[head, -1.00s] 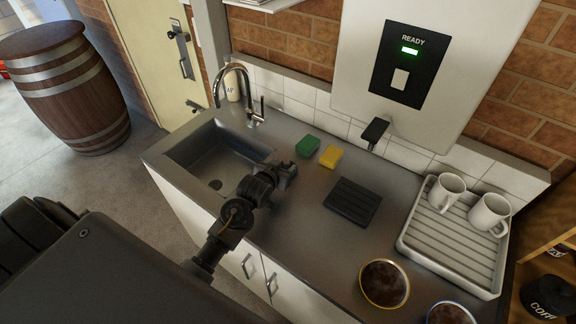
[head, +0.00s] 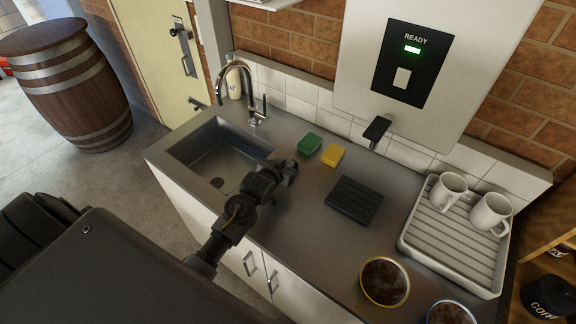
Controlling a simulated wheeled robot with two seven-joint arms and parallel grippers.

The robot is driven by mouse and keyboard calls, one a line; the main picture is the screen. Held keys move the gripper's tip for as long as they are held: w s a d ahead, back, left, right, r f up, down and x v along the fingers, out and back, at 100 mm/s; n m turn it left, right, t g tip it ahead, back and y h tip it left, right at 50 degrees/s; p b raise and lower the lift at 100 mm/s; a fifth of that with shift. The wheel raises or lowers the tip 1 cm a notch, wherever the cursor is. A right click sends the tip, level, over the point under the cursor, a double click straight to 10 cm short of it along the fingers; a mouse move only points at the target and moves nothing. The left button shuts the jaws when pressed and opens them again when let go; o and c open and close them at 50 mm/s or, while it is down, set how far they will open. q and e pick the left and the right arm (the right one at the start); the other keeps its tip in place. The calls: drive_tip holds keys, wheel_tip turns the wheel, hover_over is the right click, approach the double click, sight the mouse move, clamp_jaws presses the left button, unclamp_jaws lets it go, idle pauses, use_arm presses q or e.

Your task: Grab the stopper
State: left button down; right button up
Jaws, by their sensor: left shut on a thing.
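My left gripper (head: 285,170) is over the counter just right of the sink, in front of the green and yellow sponges. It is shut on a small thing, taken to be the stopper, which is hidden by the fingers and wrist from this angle. The sink (head: 205,150) is empty, with a dark round drain (head: 217,182) in its floor. My right gripper is not in view.
A green sponge (head: 309,144) and a yellow sponge (head: 333,156) lie behind the gripper. A black ribbed drip tray (head: 353,201) is to the right, below a wall dispenser's spout (head: 377,129). A white rack (head: 455,250) holds two mugs. Two dark-filled bowls (head: 385,282) stand at the front edge.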

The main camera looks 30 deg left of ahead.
use_arm(q)
drive_tip(key=shift+r+b, duration=0.4)
drive_tip(key=shift+r, duration=0.1)
drive_tip(key=r, duration=0.1)
drive_tip(key=s+r+b, duration=0.1)
drive_tip(key=r, duration=0.1)
drive_tip(key=shift+d, duration=0.15)
drive_tip(key=w+d+r+v, duration=0.1)
drive_tip(key=d+r+v, duration=0.1)
drive_tip(key=v, duration=1.3)
drive_tip(key=shift+d+r, duration=0.2)
drive_tip(key=shift+d, duration=0.1)
